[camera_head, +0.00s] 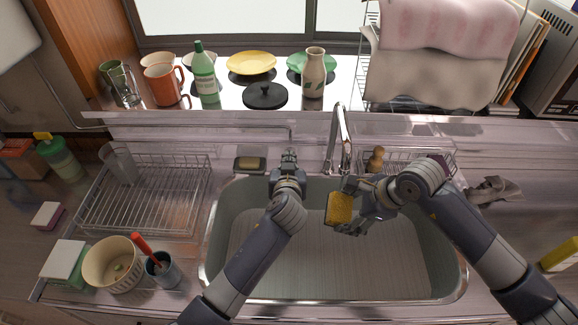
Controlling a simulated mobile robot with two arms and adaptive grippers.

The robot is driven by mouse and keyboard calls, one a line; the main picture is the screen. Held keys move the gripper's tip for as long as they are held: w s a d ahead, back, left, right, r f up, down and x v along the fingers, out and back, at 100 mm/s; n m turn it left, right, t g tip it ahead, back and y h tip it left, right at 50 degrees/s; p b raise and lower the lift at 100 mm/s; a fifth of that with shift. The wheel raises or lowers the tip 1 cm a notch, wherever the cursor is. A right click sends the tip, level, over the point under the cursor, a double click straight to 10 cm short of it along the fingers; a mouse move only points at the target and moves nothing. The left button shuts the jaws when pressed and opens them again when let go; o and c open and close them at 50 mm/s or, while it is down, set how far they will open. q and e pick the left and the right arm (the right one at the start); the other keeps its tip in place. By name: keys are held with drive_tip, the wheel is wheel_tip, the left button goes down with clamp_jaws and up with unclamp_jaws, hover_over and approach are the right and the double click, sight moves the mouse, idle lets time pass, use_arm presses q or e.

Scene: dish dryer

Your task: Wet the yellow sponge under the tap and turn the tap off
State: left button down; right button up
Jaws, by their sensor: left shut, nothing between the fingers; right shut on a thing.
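The yellow sponge (340,208) is held over the sink (215,240) in my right gripper (352,212). It is below and close to the spout of the chrome tap (341,135). My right gripper is shut on the sponge. My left gripper (289,160) is at the back edge of the sink, left of the tap, shut and empty. The tap's lever is not clearly visible, and I cannot tell whether water is running.
A soap dish (249,164) lies behind the sink's back left corner. A wire basket with a brown bottle (376,158) sits right of the tap. A green bottle (204,75) and other dishes line the windowsill.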

use_arm(q)
drive_tip(key=shift+s+f, duration=0.15)
drive_tip(key=shift+f, duration=0.6)
drive_tip(key=shift+f, duration=0.1)
drive_tip(key=shift+s+f, duration=0.25)
drive_tip(key=shift+f, duration=0.35)
drive_tip(key=shift+s+f, duration=0.2)
drive_tip(key=shift+f, duration=0.5)
drive_tip(key=s+r, duration=0.8)
drive_tip(key=s, duration=0.1)
drive_tip(key=shift+d, duration=0.15)
